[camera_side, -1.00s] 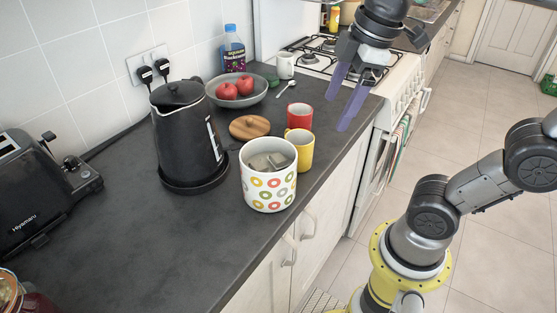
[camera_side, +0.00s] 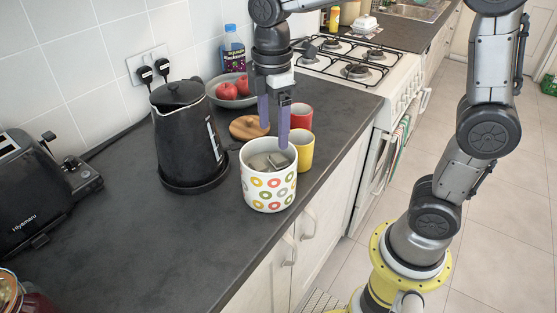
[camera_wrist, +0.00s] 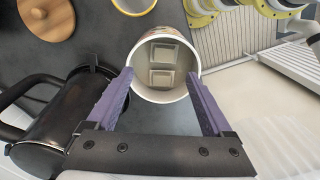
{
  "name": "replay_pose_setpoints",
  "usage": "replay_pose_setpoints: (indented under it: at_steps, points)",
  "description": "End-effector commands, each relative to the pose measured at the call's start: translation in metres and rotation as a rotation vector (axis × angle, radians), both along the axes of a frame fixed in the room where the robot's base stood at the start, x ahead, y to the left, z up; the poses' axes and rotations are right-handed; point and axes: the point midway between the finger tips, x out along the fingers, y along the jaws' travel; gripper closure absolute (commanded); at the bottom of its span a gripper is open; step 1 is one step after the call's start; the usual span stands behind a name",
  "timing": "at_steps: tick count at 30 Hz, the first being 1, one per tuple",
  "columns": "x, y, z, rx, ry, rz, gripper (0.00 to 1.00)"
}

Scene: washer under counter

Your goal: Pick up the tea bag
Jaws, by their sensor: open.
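Grey-beige tea bags lie inside a white canister with coloured rings (camera_side: 269,190). In the wrist view two tea bags show at the bottom, an upper tea bag (camera_wrist: 163,53) and a lower tea bag (camera_wrist: 162,78). The canister's rim (camera_wrist: 139,90) lies between and just beyond my fingers in that view. My gripper (camera_side: 273,128) is open and empty, with purple fingers pointing down. In the side view it is above the canister's opening, with one fingertip overlapping the opening. In the wrist view my gripper (camera_wrist: 163,95) has its fingers on either side of the canister.
A black kettle (camera_side: 185,135) stands left of the canister. A yellow mug (camera_side: 302,150) and red mug (camera_side: 301,115) stand close behind it. A wooden lid (camera_side: 243,127) lies behind. The front-left counter (camera_side: 160,245) is clear.

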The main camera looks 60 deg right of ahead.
Motion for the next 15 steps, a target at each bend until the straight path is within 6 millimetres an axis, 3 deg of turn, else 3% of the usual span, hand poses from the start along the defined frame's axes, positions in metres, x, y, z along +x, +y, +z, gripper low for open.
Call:
replay_pose_setpoints:
  at_steps: [8,15]
  points:
    - [-0.002,0.000,-0.021,0.000,0.001,0.000,0.15]
    - [-0.008,0.000,-0.054,0.000,0.004,0.000,0.15]
